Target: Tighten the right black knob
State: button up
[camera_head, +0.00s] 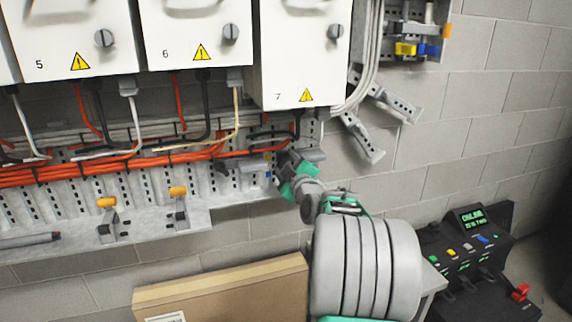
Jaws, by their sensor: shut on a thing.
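My gripper (279,172), with teal parts, is at the right end of the metal rail under cabinet 7. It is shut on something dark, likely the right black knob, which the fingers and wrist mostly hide. Its exact seat and turn cannot be told. Another small black knob-like part (222,166) shows to the left of the gripper, apart from it, beside a short grey cylinder (253,164).
White cabinets 5 (70,30), 6 (185,45) and 7 (290,60) hang above, with cables below them. Orange-topped clamps (107,203) stand on the rail's ledge. A cardboard box (235,290) is below. A black console (465,250) stands at right.

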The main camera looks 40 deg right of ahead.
jog(key=shift+c, duration=0.5)
jog(key=shift+m, duration=0.3)
jog(key=m+b, duration=0.4)
jog(key=m, duration=0.4)
jog(key=shift+d+m+b, duration=0.1)
jog(key=shift+m+b, duration=0.3)
jog(key=m, duration=0.5)
jog(key=shift+r, duration=0.1)
jog(key=m, duration=0.5)
jog(key=shift+m, duration=0.4)
